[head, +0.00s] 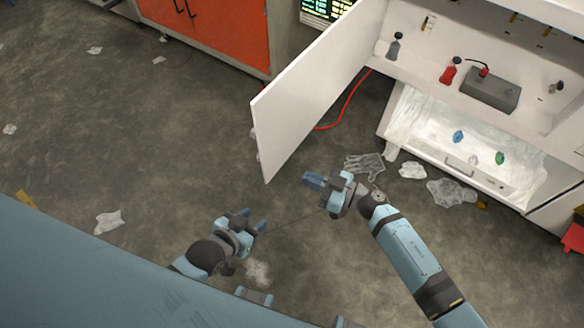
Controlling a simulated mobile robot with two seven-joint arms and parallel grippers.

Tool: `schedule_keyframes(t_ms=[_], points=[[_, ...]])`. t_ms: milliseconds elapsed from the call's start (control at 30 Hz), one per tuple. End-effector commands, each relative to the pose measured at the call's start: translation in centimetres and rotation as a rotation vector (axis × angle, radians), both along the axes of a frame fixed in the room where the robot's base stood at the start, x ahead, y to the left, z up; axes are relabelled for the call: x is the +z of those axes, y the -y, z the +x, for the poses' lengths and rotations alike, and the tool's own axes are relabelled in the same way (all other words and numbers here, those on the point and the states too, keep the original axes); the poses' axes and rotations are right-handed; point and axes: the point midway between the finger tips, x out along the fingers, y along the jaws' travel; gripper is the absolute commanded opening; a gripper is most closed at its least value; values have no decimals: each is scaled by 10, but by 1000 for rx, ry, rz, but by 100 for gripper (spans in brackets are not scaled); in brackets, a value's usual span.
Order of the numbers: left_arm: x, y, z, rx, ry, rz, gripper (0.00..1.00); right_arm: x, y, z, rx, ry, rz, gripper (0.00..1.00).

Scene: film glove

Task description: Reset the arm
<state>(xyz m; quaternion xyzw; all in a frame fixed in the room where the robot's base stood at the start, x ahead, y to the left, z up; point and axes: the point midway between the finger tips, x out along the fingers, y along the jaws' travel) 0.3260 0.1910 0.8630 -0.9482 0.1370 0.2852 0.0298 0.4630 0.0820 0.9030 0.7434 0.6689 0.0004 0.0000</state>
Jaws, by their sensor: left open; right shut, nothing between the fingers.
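My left gripper (254,221) is low in the middle of the head view, its two fingers apart and empty above the floor. My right gripper (315,181) is to its right and a little further off, with its blue fingers together and nothing visible between them. It points left, below the lower end of the open white door (312,92). My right arm comes up from the lower right. A clear film glove (365,163) lies on the floor just beyond my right gripper.
The white cabinet (470,45) holds a grey box (490,90) and red and grey bottles. Its open drawer (430,125) holds small blue, white and green items. Clear film scraps (452,191) lie on the floor nearby. A red cable (347,105) runs behind the door. Floor at left is mostly clear.

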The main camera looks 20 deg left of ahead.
Motion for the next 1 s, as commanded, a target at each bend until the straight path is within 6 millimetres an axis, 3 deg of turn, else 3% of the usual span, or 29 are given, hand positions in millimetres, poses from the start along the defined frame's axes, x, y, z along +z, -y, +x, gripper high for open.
schedule_keyframes(t_ms=[200,600,767,867,1000], points=[[-4,-2,4,1,2,5,43,-1,31,-9,1,1,-2,0],[-5,-2,1,1,-2,5,43,1,37,-11,-11,1,7,0],[-1,-2,1,1,-1,5,43,17,47,-12,-193,13,87,0],[4,-2,2,0,0,5,43,29,73,-11,-437,11,129,0],[12,-3,2,2,5,5,43,26,135,-20,-802,-57,62,0]])
